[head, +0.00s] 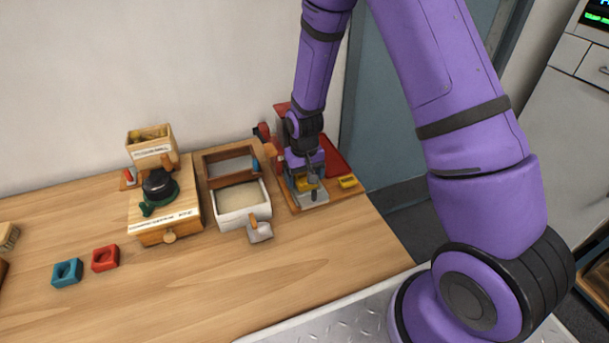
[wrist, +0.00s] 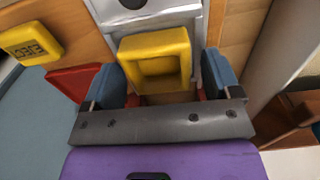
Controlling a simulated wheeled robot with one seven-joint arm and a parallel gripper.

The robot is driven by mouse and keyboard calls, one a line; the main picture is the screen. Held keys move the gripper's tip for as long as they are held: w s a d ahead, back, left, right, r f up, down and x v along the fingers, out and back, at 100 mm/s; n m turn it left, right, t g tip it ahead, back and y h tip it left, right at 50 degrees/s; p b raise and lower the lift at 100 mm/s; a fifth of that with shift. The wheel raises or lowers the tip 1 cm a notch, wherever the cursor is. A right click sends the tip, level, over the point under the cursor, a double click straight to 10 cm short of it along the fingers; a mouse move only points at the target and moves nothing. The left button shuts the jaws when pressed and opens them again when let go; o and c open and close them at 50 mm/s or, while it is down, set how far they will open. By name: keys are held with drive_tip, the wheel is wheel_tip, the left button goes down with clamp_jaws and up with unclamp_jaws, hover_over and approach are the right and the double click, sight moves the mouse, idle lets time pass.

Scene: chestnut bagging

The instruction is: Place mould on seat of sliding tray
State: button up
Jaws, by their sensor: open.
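A yellow mould (wrist: 184,45) with a square hollow lies between my fingers in the wrist view, at the near end of a light grey metal sliding tray (wrist: 145,17). In the head view the mould (head: 301,184) is partly hidden by my gripper, and the tray (head: 314,198) shows below it. My gripper (wrist: 165,82) is open, with one blue fingertip on each side of the mould. A gap shows on the right; contact on the left I cannot tell. Whether the mould sits fully down in a seat I cannot tell. My gripper (head: 308,188) points down over the tray.
A yellow EJECT button (wrist: 31,43) is beside the tray, on the red-and-wood press (head: 335,160). Left of it stand a white bin (head: 240,213) with a scoop (head: 260,232) and a wooden drawer box (head: 165,215). Blue (head: 67,273) and red (head: 105,258) moulds lie on the open table front.

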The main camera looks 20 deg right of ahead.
wheel_tip(320, 180, up, 13)
wheel_tip(320, 180, up, 18)
drive_tip(key=t, duration=0.3)
hover_over(305, 176)
drive_tip(key=s+d, duration=0.4)
drive_tip(key=s, duration=0.6)
drive_tip(key=s+d+r+t, duration=0.1)
drive_tip(key=s+r, duration=0.3)
drive_tip(key=s, duration=0.4)
drive_tip(key=s+d+r+t, duration=0.1)
drive_tip(key=s+r, duration=0.3)
drive_tip(key=s, duration=0.4)
drive_tip(key=shift+s+d+r, duration=0.25)
drive_tip(key=shift+s+d, duration=0.15)
drive_tip(key=shift+d, duration=0.05)
